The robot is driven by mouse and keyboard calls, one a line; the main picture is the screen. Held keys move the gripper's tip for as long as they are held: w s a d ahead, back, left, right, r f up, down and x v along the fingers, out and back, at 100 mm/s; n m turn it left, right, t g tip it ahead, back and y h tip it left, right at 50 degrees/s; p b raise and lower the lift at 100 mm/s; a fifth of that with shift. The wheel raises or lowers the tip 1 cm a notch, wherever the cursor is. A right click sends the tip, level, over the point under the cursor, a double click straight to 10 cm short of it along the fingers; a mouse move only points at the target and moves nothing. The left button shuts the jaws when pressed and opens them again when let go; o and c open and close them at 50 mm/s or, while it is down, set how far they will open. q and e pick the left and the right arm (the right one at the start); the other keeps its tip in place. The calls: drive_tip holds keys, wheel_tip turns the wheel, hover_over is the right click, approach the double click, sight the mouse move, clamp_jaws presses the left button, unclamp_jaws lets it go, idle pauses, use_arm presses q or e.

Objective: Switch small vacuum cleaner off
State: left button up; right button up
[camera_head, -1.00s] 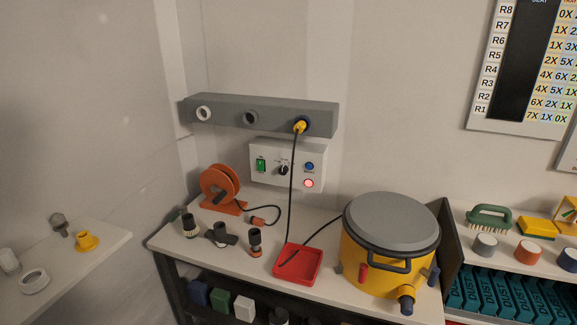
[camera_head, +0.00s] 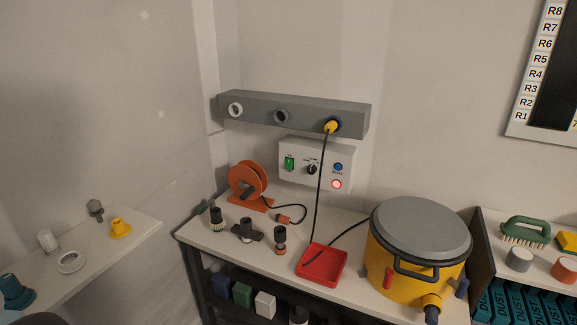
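The small vacuum cleaner appears to be the yellow drum (camera_head: 393,265) with a grey lid (camera_head: 422,226), standing on the right of the white bench. A white control box (camera_head: 317,164) is on the wall behind the bench. It carries a green switch (camera_head: 289,164), a black rotary knob (camera_head: 312,169), a blue button (camera_head: 338,167) and a red lit lamp or button (camera_head: 337,184). A yellow plug (camera_head: 331,126) sits in the right socket of the grey wall rail (camera_head: 262,112), with a black cable hanging from it. Neither of my grippers shows.
A red tray (camera_head: 321,265), an orange cable reel (camera_head: 248,182) and several dark fittings (camera_head: 280,238) stand on the bench. A side shelf (camera_head: 140,228) at the left holds small parts. A shelf at the right holds a green brush (camera_head: 526,230).

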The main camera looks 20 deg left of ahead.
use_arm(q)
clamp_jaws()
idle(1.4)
